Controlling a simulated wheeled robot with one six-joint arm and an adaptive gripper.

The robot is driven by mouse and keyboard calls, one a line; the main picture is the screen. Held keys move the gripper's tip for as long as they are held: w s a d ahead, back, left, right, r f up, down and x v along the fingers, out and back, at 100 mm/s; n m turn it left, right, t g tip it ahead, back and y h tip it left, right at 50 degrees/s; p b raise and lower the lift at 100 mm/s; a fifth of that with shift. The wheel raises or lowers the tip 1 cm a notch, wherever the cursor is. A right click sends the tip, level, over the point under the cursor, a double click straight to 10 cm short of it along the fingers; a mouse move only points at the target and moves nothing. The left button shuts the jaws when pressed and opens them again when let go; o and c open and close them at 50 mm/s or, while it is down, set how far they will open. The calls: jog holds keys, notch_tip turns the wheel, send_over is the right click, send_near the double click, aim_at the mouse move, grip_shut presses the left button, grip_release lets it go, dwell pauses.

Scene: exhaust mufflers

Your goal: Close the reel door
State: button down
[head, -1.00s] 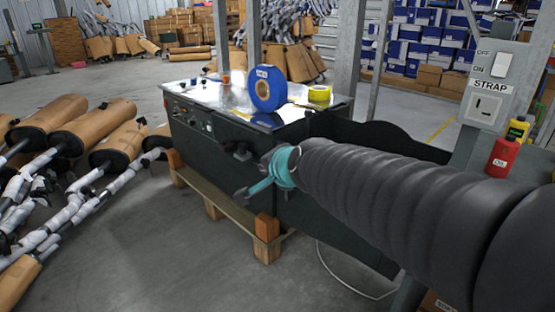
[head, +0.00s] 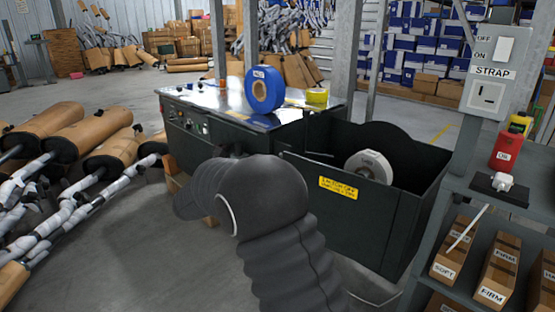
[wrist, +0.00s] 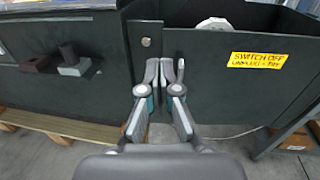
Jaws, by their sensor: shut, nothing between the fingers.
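The reel door appears to be the dark panel with a yellow "switch off" label (head: 338,188) on the front of the reel bay in the head view. A pale reel (head: 370,166) sits behind it. In the wrist view the panel (wrist: 225,95) fills the right side, its left edge beside a narrow dark strip with a round metal knob (wrist: 146,42). My gripper (wrist: 172,65) is shut and empty, its fingertips in front of the panel's left edge, below and right of the knob. Contact cannot be told. In the head view my arm hides the gripper.
The strapping machine (head: 235,112) stands left of the bay, with a blue roll (head: 267,90) and yellow tape (head: 317,96) on top. A grey shelf (head: 470,230) stands right. Wrapped mufflers (head: 80,130) lie left; floor between is clear.

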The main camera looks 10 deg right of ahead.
jog(key=p+x, duration=0.1)
jog(key=x, duration=1.2)
jog(key=shift+d+f+m+g+p, duration=0.35)
jog(key=shift+d+f+m, duration=0.1)
jog(key=shift+d, duration=0.1)
jog(key=shift+h, duration=0.3)
jog(key=b+x, duration=0.2)
jog(key=b, duration=0.1)
jog(key=shift+w+d, duration=0.25)
